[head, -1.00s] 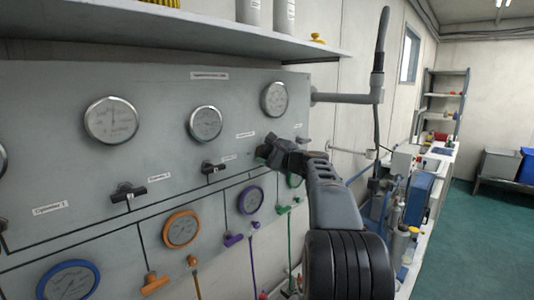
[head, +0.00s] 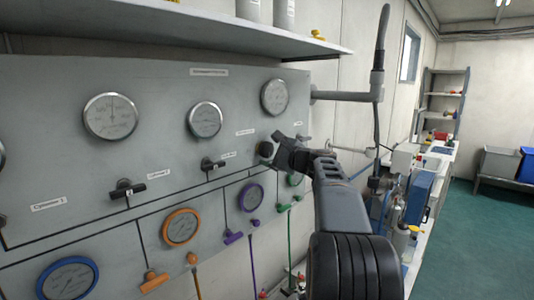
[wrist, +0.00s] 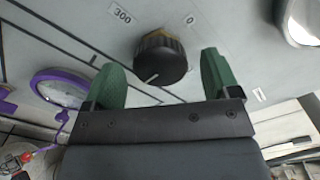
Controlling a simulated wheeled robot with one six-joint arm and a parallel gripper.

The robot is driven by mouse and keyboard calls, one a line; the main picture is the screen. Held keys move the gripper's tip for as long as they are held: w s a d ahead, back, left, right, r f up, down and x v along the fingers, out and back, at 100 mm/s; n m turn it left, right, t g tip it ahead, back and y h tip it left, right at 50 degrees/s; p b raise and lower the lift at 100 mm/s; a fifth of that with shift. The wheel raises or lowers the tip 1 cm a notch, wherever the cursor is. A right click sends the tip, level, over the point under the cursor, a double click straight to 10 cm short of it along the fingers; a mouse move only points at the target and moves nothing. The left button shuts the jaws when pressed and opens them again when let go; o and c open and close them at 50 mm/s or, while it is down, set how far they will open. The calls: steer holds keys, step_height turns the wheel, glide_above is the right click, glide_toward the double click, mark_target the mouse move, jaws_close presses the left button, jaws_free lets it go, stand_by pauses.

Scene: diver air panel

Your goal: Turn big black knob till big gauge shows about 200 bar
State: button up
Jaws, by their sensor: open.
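The big black knob (head: 266,149) sits on the grey panel, below the rightmost silver-rimmed gauge (head: 274,98). In the wrist view the knob (wrist: 161,57) is ribbed, with a white mark near its lower edge; labels "300" and "0" are on the panel beyond it. My gripper (head: 290,152) is just right of the knob in the head view. In the wrist view my gripper (wrist: 162,80) has two green fingers spread wide, one on each side below the knob, with nothing between them. The gauge's needle is too small to read.
Two more silver-rimmed gauges (head: 110,117) (head: 205,121) and black T-handles (head: 128,190) are to the left. Coloured gauges, orange (head: 181,228), purple (head: 250,197) and blue (head: 68,279), sit lower. A shelf (head: 180,32) juts out above. A grey pipe (head: 345,96) is at the right.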

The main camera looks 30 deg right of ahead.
steer(key=b+v, duration=0.2)
steer(key=v, duration=0.9)
steer(key=shift+s+b, duration=0.3)
steer(key=shift+s, duration=0.05)
steer(key=s+a+f+n+g+h, duration=0.1)
steer(key=s+a+f+n+g, duration=0.2)
steer(key=f, duration=0.7)
steer(key=a+f+n+g+h, duration=0.1)
steer(key=a+f+n+g, duration=0.3)
steer(key=f, duration=0.5)
steer(key=s+a+f+n+g+h, duration=0.1)
steer(key=s+a+f+n+g, duration=0.2)
steer(key=s+a+f+n, duration=0.3)
steer(key=s+a+f+n+g+h, duration=0.1)
steer(key=s+a+f+n+g, duration=0.2)
steer(key=s+a+f+n, duration=0.3)
steer(key=shift+s+a+n+g+h, duration=0.4)
steer(key=shift+a+n, duration=1.2)
steer(key=shift+a, duration=1.95)
steer(key=shift+f, duration=0.1)
